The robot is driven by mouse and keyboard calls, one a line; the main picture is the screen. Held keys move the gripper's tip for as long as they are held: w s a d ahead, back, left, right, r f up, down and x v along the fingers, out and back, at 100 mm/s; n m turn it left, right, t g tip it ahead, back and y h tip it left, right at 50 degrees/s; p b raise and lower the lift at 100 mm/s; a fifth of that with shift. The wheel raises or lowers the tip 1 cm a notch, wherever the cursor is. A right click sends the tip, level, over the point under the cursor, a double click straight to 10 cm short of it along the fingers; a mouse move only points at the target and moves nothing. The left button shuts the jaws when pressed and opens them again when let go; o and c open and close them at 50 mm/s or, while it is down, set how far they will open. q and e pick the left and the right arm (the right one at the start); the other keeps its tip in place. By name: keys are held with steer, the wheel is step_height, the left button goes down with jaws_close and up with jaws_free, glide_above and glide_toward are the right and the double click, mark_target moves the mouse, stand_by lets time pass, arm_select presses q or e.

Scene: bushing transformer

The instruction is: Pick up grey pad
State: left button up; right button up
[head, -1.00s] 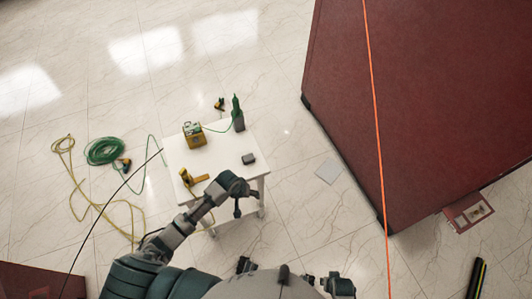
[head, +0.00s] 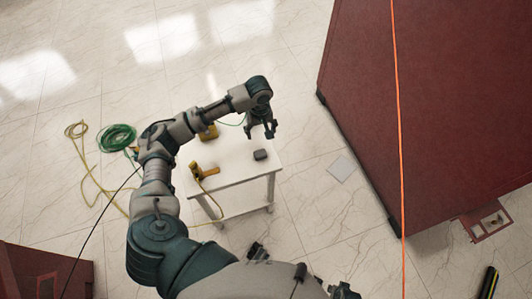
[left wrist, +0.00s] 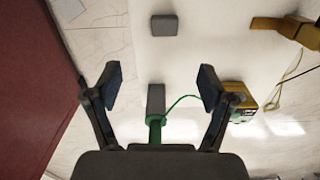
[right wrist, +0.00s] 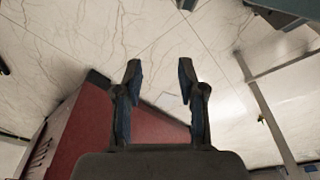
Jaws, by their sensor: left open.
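A small dark grey block-like pad (head: 260,155) lies on the white table near its right edge. In the left wrist view, the pad (left wrist: 164,25) is at the top middle, beyond the fingertips. My left gripper (head: 263,133) is open and empty, over the table's far right part, apart from the pad. In the left wrist view, the left gripper's fingers (left wrist: 160,80) frame a green tool (left wrist: 155,130) with a grey base. My right gripper (right wrist: 160,75) is open and empty, away from the table in its wrist view.
The white table (head: 232,165) also holds a yellow tool (head: 203,172) and a yellow box (head: 208,132). Green hose (head: 117,138) and yellow cord (head: 84,165) lie on the floor at left. A light square plate (head: 342,168) lies on the floor near a large red cabinet (head: 440,100).

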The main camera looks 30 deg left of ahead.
arm_select(q)
steer(key=r, duration=0.1)
steer(key=b, duration=0.3)
glide_above(260, 153)
steer(key=shift+n, duration=0.3)
steer(key=f, duration=1.1)
steer(key=shift+w+a+f, duration=0.1)
steer(key=shift+w+a, duration=0.15)
steer(key=shift+a, duration=0.05)
steer(key=f, duration=0.2)
steer(key=f+b, duration=0.2)
steer(key=f, duration=0.1)
steer(key=shift+s+d+f, duration=0.25)
steer(key=shift+f, duration=0.25)
steer(key=c, duration=1)
arm_select(e)
step_height(260, 153, up, 14)
steer(key=shift+f, duration=0.2)
